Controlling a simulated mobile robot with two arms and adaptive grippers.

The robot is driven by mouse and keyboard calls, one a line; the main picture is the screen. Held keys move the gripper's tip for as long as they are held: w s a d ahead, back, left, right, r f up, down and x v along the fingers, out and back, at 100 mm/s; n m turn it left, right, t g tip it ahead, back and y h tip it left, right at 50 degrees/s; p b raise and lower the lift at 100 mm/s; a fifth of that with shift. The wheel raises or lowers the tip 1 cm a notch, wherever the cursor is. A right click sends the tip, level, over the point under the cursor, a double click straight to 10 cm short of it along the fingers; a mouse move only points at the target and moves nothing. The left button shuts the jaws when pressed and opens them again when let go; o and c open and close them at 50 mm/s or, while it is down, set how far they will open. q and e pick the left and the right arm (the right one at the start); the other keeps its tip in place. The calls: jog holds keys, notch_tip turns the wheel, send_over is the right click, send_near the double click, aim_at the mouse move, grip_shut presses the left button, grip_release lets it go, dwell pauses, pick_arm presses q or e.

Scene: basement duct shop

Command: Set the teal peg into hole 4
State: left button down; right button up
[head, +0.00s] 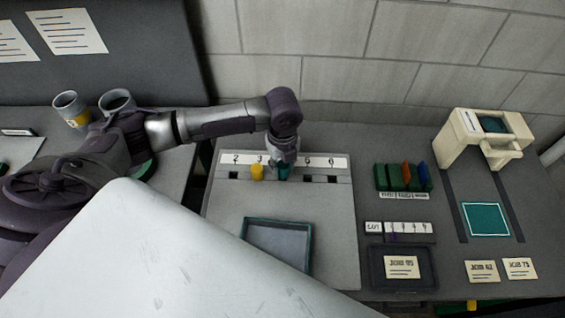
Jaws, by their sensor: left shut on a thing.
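The teal peg (283,174) is at the row of holes on the grey board (225,205), below the number strip (323,161). My left gripper (284,163) is shut on it from above. The strip shows 2, 3, 5 and 6; my gripper hides the label between 3 and 5. The peg is in line with that hidden label, and I cannot tell how deep it sits or whether it is in the hole. A yellow peg (257,173) stands below label 3. The holes under 2, 5 and 6 look empty. My right gripper is not in view.
An empty teal-rimmed tray (248,232) lies on the board's front part. To the right are a rack of coloured blocks (393,178), a dark tray with a card (375,281), and a cream press-like stand (455,140). Two cups (70,104) stand at left.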

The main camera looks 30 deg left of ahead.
aim_at(283, 165)
pick_arm(q)
jog(key=shift+f+b, duration=0.35)
jog(key=shift+f, duration=0.65)
jog(key=c, duration=0.7)
grip_release()
notch_tip(283, 165, up, 12)
jog(key=shift+r, duration=0.1)
